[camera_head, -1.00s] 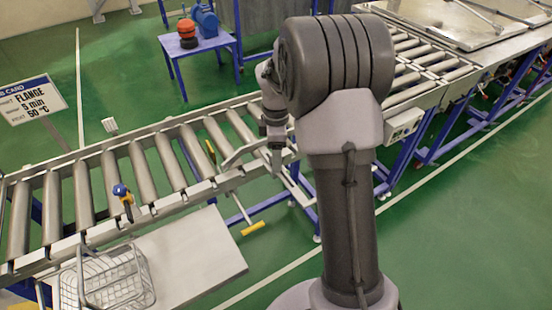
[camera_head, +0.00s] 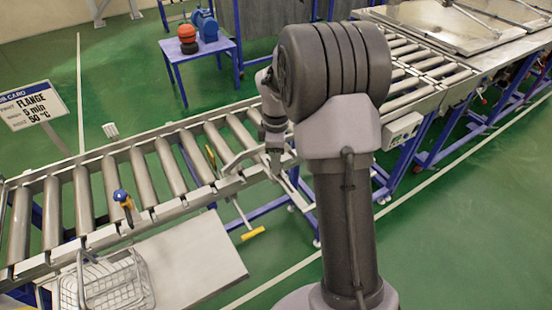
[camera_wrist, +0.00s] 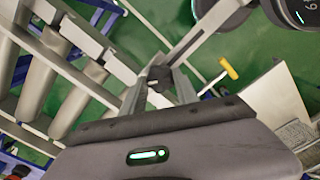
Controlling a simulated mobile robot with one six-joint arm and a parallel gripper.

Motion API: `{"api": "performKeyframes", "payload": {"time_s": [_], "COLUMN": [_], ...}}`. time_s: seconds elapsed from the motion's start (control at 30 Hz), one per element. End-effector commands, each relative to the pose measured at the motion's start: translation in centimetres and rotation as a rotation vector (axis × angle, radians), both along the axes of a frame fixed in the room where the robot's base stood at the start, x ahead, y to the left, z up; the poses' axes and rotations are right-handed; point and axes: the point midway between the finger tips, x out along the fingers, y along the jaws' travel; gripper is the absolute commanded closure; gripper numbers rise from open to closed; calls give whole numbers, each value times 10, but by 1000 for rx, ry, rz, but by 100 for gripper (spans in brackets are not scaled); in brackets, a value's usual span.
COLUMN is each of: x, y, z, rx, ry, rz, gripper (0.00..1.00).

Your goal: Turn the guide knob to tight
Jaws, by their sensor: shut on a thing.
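The guide knob (camera_wrist: 158,76) is a small dark knob between my fingers in the wrist view, beside a grey guide bar (camera_wrist: 205,32). My gripper (camera_wrist: 158,90) is shut on it, one pale finger on each side. In the head view my gripper (camera_head: 275,158) reaches down at the near edge of the roller conveyor (camera_head: 150,213), by the end of the pale guide bar (camera_head: 236,160). The knob cannot be made out there, and no tight or loose marking is readable.
A yellow-handled lever (camera_head: 253,233) hangs below the conveyor near my gripper. A blue-topped clamp (camera_head: 122,197) stands on the conveyor's left part. A wire basket (camera_head: 105,290) rests on a grey shelf (camera_head: 205,250). A control box (camera_head: 402,131) is on the right.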

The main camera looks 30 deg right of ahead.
Motion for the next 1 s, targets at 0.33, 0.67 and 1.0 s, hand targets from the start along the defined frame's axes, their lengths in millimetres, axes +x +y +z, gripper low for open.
{"api": "performKeyframes", "payload": {"time_s": [0.33, 0.67, 1.0], "x": [0, 0, 1], "y": [0, 0, -1], "z": [2, 1, 0], "rx": [0, -1, -1], "ry": [9, 17, 24], "rz": [-295, -609, -932], "gripper": [100, 100, 100]}}
